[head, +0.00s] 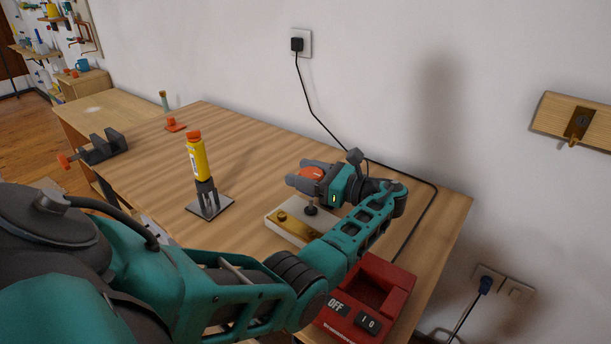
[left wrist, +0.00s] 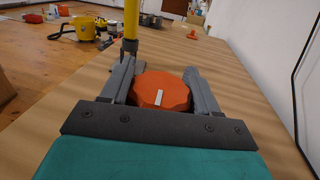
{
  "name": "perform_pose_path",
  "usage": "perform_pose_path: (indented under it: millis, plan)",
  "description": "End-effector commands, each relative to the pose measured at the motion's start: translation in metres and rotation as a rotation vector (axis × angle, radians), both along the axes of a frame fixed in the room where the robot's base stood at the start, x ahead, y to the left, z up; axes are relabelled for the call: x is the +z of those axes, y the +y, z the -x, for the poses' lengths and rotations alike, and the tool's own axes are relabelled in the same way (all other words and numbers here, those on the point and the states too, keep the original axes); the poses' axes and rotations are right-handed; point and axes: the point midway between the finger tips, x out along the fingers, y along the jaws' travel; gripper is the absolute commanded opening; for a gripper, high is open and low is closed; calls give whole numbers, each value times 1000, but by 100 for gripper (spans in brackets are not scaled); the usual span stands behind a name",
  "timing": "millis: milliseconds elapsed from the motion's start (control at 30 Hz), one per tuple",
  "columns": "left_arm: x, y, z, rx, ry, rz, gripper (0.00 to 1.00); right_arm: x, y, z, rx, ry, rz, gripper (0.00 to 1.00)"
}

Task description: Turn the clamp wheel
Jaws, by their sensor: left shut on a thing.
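The clamp wheel (head: 312,173) is a round orange knob with a ridged rim. In the left wrist view the wheel (left wrist: 158,95) shows a white mark on its face, pointing nearly straight up and down. My left gripper (head: 303,173) is shut on it, and in the left wrist view one grey finger of the gripper (left wrist: 160,72) lies on each side of the rim. In the head view the fingers and wrist hide part of the wheel. My right gripper is not in view.
A red OFF switch box (head: 388,277) stands near the front edge. A yellow tube (head: 197,158) stands left on a stand. A dark vise (head: 103,147) is at the far left. A black cable runs along the back.

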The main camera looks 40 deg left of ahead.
Motion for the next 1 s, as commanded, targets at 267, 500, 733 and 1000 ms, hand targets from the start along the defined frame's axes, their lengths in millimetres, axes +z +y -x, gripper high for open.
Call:
perform_pose_path:
  millis: [267,500,733,1000]
  plan:
    - [5,2,-1,1,-8,-9,30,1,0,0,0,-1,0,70]
    - [3,2,-1,0,-6,-7,78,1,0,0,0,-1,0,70]
    - [2,1,0,0,-3,-3,84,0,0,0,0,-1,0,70]
    - [0,-18,-6,-2,-4,0,84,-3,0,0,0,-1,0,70]
